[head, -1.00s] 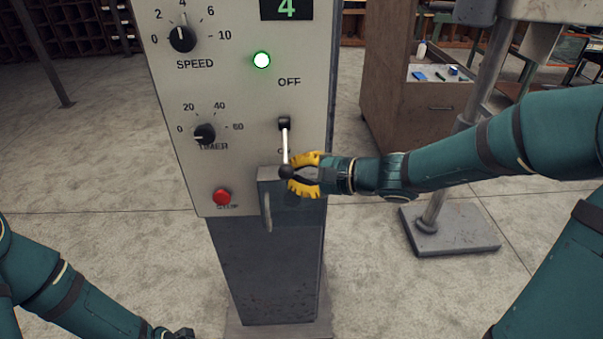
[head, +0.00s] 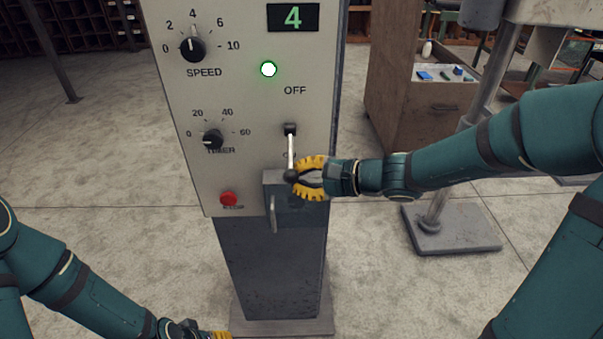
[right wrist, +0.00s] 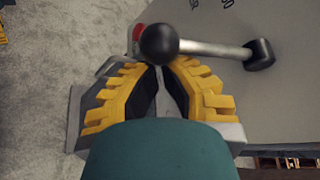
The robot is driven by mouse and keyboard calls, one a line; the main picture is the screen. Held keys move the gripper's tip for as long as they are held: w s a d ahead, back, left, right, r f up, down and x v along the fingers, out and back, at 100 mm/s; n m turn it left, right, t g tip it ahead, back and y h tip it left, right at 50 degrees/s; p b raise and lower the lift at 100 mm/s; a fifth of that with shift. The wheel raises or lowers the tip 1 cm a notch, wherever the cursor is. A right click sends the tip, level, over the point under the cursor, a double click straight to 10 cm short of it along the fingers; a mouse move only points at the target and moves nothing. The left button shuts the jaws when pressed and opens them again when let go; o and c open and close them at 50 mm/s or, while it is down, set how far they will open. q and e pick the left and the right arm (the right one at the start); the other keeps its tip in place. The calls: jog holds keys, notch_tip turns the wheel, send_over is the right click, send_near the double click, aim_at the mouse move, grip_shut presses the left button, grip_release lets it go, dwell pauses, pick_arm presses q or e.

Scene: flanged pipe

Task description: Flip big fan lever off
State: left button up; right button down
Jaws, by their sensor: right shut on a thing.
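The big lever is a silver rod (head: 291,152) with a black ball knob (head: 291,175), on the grey control panel (head: 250,120). It points down from its black pivot, away from the OFF label (head: 295,90) above. My right gripper (head: 298,176), with yellow pads, is at the knob from the right and shut on it. In the right wrist view the knob (right wrist: 160,44) sits at the fingertips (right wrist: 160,72), and the rod runs right to its pivot. My left gripper (head: 205,333) is low at the bottom edge, mostly cut off.
The panel has a SPEED dial (head: 192,49), a TIMER dial (head: 213,139), a red stop button (head: 229,199), a lit green-rimmed lamp (head: 269,69) and a display reading 4 (head: 293,17). A grey box (head: 290,205) with a handle is below the lever. A metal stand (head: 450,230) is at right.

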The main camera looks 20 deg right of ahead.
jog(key=r+m+g+p, duration=0.1)
jog(key=p, duration=0.2)
jog(key=s+r+m+g+p, duration=0.1)
jog(key=r+p, duration=0.1)
jog(key=p, duration=0.1)
jog(key=s+r+m+g+p, duration=0.1)
jog(key=p, duration=0.2)
jog(key=shift+a+r+p, duration=0.25)
jog(key=shift+a+p, duration=0.05)
jog(key=shift+a, duration=0.05)
notch_tip(320, 180, up, 4)
jog(key=p, duration=0.2)
send_over(292, 171)
jog(key=s+d, duration=0.1)
jog(key=d, duration=0.1)
pick_arm(q)
notch_tip(292, 171, up, 13)
jog(key=w, duration=0.1)
jog(key=shift+a+f+t, duration=0.2)
jog(key=shift+a+t, duration=0.1)
jog(key=shift+a, duration=0.1)
pick_arm(e)
jog(key=shift+a+r, duration=0.15)
jog(key=shift+a, duration=0.1)
jog(key=shift+w+r, duration=0.15)
jog(key=shift+r, duration=0.05)
pick_arm(q)
jog(key=shift+r, duration=0.1)
pick_arm(e)
jog(key=shift+d+r, duration=0.1)
